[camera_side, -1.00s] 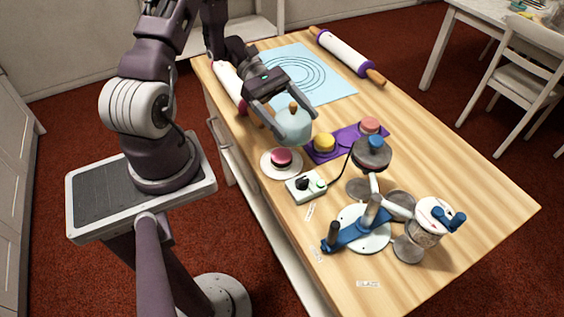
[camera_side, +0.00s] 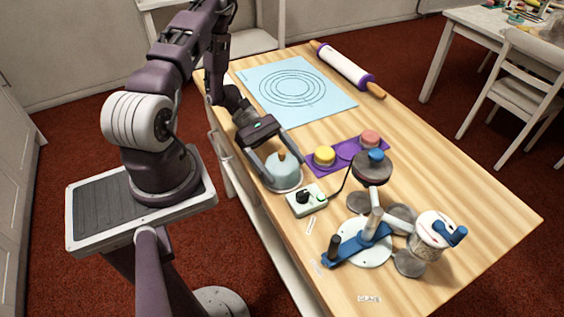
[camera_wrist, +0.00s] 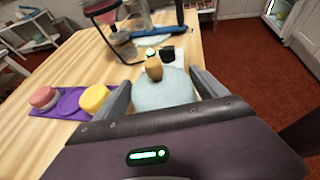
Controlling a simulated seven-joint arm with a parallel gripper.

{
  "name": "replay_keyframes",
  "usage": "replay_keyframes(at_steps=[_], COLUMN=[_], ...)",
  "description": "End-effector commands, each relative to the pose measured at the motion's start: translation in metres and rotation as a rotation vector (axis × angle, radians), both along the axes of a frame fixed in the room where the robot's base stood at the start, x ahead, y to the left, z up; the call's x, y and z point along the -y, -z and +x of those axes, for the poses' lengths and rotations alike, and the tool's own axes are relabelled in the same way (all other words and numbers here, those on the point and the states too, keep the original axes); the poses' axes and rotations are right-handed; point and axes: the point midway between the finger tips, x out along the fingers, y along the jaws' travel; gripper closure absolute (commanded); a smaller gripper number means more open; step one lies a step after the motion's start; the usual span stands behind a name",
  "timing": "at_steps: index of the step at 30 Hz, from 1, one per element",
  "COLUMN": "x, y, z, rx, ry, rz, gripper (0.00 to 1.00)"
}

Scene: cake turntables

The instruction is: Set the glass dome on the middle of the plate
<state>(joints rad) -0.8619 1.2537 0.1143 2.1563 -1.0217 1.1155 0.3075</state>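The pale blue glass dome (camera_side: 283,172) with a wooden knob (camera_side: 281,156) is upright over the small white plate (camera_side: 291,189) near the table's front left edge. Only part of the plate's rim shows below it, and the pink cake there is hidden. Whether the dome touches the plate all round I cannot tell. My gripper (camera_side: 281,177) has one finger on each side of the dome and appears closed on it. The wrist view also shows the dome (camera_wrist: 165,92) between both fingers, its knob (camera_wrist: 153,68) standing free.
A control box (camera_side: 305,199) with a cable stands close beside the plate. A purple tray (camera_side: 343,149) with yellow and pink cakes lies behind. A turntable stand with a blue arm (camera_side: 360,245) is at the right. A blue mat (camera_side: 325,110) lies farther back.

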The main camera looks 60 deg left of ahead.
Motion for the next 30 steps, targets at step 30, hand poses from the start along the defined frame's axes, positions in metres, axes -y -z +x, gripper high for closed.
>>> replay_keyframes(at_steps=[30], x=[-0.104], y=[-0.063], z=[-0.02], rx=[0.019], ry=[0.05], rz=[0.042], gripper=[0.0])
